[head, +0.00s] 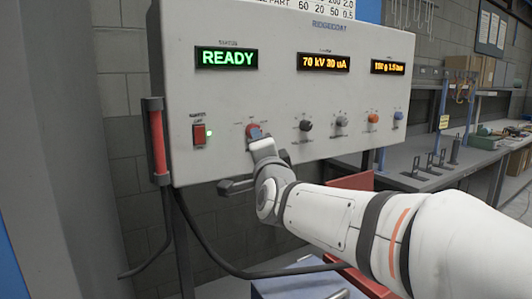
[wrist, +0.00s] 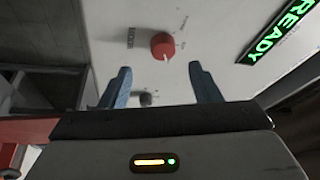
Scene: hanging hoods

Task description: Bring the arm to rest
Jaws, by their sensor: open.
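My gripper (head: 254,134) is at the lower left of the white control panel (head: 280,60), in front of a red knob. In the wrist view my gripper (wrist: 160,78) has its two blue fingers spread wide with nothing between them. The red knob (wrist: 162,45) shows beyond the fingertips, apart from them. In the head view the knob is mostly hidden by my gripper. My white arm reaches in from the lower right.
The panel has a green READY display (head: 226,58), a red switch (head: 199,134), a black knob (head: 305,125) and an orange knob (head: 373,118). A red-handled holder (head: 157,140) hangs at its left edge. A grey workbench (head: 420,165) stands at the right.

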